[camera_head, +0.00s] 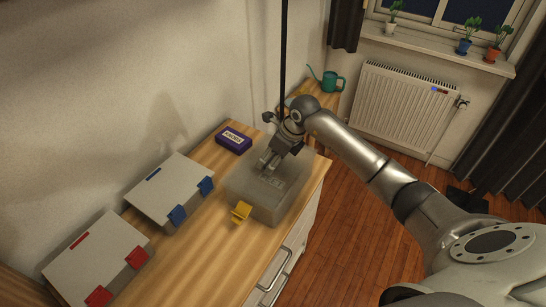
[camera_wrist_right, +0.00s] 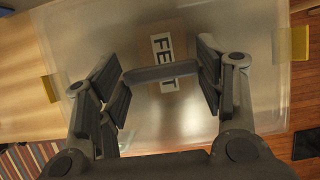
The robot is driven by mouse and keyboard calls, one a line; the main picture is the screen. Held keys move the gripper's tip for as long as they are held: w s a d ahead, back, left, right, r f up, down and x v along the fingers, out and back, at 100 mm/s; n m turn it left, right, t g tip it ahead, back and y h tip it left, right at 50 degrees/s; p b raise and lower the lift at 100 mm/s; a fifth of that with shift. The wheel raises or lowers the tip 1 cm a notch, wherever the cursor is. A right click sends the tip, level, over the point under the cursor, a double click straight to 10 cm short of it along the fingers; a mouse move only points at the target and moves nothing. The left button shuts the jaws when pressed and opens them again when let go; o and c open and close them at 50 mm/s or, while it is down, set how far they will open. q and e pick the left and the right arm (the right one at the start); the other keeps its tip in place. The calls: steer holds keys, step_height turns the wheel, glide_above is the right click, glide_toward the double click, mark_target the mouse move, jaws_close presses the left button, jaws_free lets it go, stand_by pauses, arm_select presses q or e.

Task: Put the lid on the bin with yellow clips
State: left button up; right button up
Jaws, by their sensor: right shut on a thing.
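The bin with yellow clips (camera_head: 291,207) is a translucent box on the wooden worktop. One yellow clip (camera_head: 241,211) stands out at its front left. In the right wrist view, yellow clips show at the left (camera_wrist_right: 50,88) and right (camera_wrist_right: 292,45). A clear lid (camera_wrist_right: 100,35) lies across the view, with a label reading FELT partly covered by a grey bar handle (camera_wrist_right: 160,72). My right gripper (camera_head: 266,166) is over the middle of the bin, its fingers shut on the handle's ends. I cannot tell whether the lid touches the rim. My left gripper is out of view.
Left of the bin stand a box with blue clips (camera_head: 168,187) and one with red clips (camera_head: 95,255), both with pale lids. A purple labelled box (camera_head: 234,139) lies near the wall. A green watering can (camera_head: 331,81) stands at the far end. Drawers are below the worktop.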

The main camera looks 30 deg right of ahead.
steer(key=shift+f, duration=0.2)
steer(key=o, duration=1.2)
steer(key=shift+r, duration=0.1)
steer(key=shift+c, duration=0.2)
steer(key=v, duration=1.2)
